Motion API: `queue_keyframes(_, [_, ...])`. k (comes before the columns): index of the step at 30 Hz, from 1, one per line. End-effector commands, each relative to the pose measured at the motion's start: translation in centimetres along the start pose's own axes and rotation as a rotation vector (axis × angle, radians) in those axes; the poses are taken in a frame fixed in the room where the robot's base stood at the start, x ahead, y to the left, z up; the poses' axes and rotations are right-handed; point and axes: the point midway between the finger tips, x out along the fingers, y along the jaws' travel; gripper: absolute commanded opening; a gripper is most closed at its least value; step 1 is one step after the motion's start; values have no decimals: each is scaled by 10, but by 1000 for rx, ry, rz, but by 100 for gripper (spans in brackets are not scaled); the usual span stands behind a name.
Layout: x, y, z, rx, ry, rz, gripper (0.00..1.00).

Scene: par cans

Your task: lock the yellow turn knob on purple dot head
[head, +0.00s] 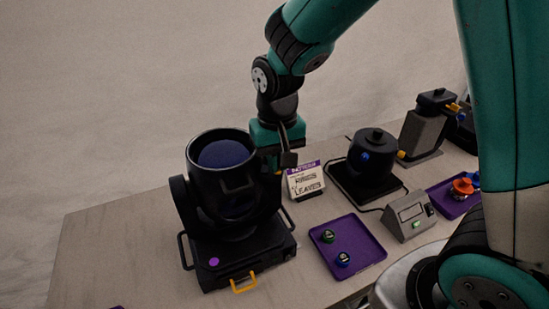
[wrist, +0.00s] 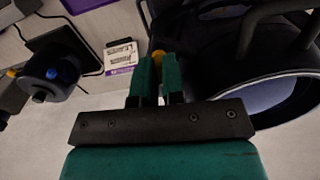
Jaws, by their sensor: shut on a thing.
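The moving head light (head: 222,205) is black, with a purple dot (head: 214,262) on its base, and stands on the left of the table with its barrel tipped up. My gripper (head: 272,163) is at the right side of its barrel. In the wrist view, my gripper (wrist: 158,75) has its green fingers close together around the yellow turn knob (wrist: 157,54), and only the knob's tip shows between them. The dark barrel (wrist: 225,60) is right beside the fingers there. In the head view the knob is hidden by my gripper. The knob's turn angle cannot be told.
A white sign with a purple top (head: 306,180) stands just right of the light. A purple tray (head: 362,262) with two small round pieces lies in front. A black device with a blue knob (head: 372,150), a grey box (head: 410,215) and another purple tray (head: 442,188) stand farther right.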

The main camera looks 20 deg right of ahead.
Motion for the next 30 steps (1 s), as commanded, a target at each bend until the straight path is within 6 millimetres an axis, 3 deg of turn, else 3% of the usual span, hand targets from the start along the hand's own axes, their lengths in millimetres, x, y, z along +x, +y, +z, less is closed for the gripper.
queue_keyframes(30, [-1, 3, -3, -899, 4, 1, 0])
